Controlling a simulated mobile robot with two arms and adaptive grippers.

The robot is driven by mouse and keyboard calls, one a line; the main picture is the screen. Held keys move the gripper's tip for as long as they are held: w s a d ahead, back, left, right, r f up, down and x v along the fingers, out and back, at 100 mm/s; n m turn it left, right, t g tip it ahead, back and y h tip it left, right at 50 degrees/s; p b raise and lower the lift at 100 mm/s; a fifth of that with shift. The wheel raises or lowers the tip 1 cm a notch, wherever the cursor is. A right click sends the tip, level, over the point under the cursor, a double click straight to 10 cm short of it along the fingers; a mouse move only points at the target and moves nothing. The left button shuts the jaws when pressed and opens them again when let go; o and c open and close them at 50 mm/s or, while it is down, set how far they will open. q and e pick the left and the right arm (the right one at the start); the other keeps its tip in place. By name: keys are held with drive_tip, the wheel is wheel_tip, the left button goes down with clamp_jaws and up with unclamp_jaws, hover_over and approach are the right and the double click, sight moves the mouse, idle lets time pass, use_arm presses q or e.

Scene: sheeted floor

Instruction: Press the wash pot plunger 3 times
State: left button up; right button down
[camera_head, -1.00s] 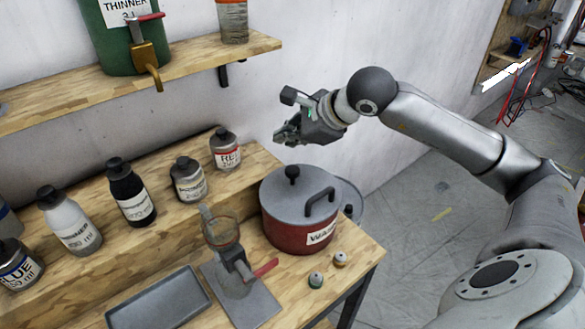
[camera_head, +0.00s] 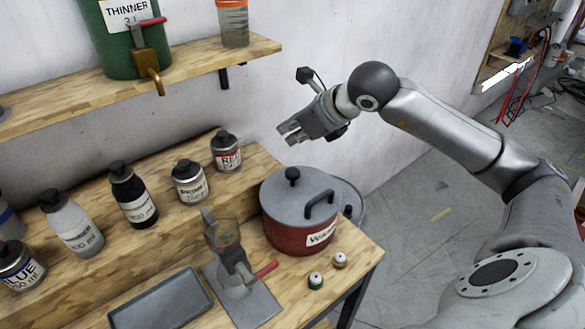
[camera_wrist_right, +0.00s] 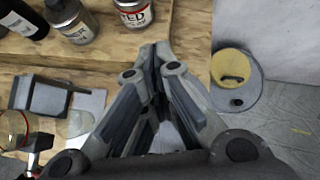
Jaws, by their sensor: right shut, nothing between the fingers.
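The wash pot (camera_head: 288,226) is a red pot with a grey lid, standing at the right end of the wooden bench. Its black plunger knob (camera_head: 292,176) stands up from the lid beside a dark handle (camera_head: 320,203). My right gripper (camera_head: 286,135) is shut and empty, above the knob and apart from it, close to the wall. In the right wrist view its fingertips (camera_wrist_right: 156,52) meet, and I cannot make out the pot there. My left gripper is not in view.
A viscosity-cup stand (camera_head: 250,302), a grey tray (camera_head: 160,303) and two small jars (camera_head: 316,281) are in front. A shelf (camera_head: 190,70) with a green thinner can hangs above.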

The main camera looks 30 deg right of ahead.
drive_tip(key=m, duration=0.3)
drive_tip(key=r+m+p, duration=0.1)
drive_tip(key=m, duration=0.3)
drive_tip(key=d+r+m, duration=0.1)
drive_tip(key=m, duration=0.3)
drive_tip(key=shift+w+d+r+h, duration=0.1)
drive_tip(key=shift+r+h, duration=0.05)
drive_tip(key=shift+h, duration=0.15)
drive_tip(key=b, duration=0.5)
hover_over(296, 169)
wheel_tip(296, 169, down, 8)
drive_tip(key=shift+r, duration=0.1)
drive_tip(key=shift+f+b, duration=0.45)
drive_tip(key=shift+f, duration=0.1)
idle(0.6)
drive_tip(key=shift+f+b, duration=0.4)
drive_tip(key=shift+b, duration=0.3)
